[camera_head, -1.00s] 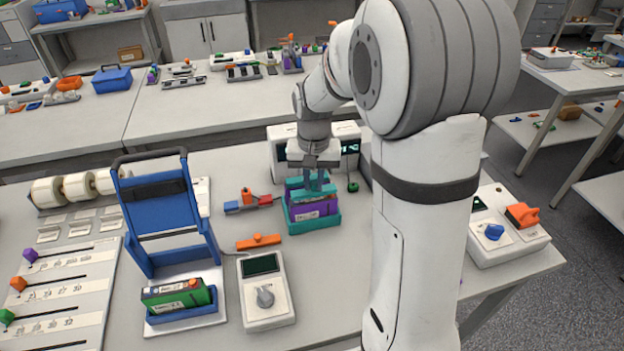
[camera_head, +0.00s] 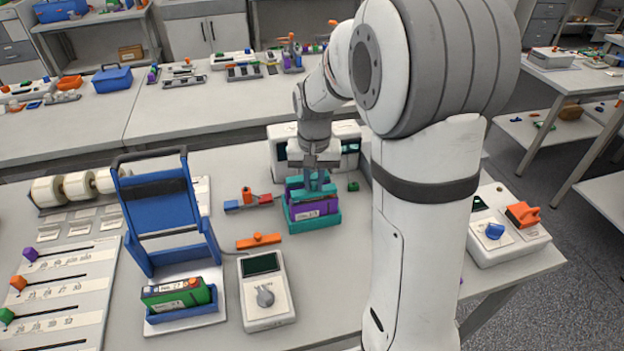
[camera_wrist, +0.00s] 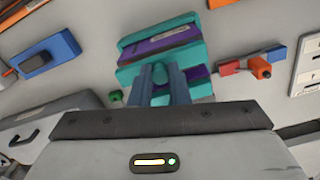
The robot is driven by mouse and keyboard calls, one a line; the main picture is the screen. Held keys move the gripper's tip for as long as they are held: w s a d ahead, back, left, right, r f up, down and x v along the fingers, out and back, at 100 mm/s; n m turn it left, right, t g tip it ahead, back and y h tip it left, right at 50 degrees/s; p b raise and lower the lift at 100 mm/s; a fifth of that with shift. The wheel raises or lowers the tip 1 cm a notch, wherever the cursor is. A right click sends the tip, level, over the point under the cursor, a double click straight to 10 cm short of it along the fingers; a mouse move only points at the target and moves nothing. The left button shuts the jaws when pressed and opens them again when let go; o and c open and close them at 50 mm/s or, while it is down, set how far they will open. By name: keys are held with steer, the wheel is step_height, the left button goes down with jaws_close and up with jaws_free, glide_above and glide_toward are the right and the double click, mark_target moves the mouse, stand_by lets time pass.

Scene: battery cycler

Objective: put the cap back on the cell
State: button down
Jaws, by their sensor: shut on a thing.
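The purple cell (camera_head: 318,208) with a pale label sits in a teal holder (camera_head: 316,222) on the near bench. It also shows in the wrist view (camera_wrist: 160,42), within teal walls (camera_wrist: 150,28). My gripper (camera_head: 316,182) points down over the cell.
A small green block (camera_head: 353,186) lies right of the holder. A white instrument (camera_head: 345,140) stands behind it. Left are an orange piece (camera_head: 258,241), a meter (camera_head: 265,295) and a blue stand (camera_head: 168,215) with a green cell (camera_head: 175,296). Bench in front of the holder is clear.

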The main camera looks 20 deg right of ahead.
steer(key=shift+f+b, duration=0.35)
steer(key=shift+f, duration=0.15)
stand_by(0.6)
stand_by(0.3)
steer(key=c, duration=0.8)
jaws_free()
steer(key=shift+r, duration=0.15)
steer(key=shift+r+p, duration=2.55)
steer(key=shift+r, duration=0.85)
jaws_close()
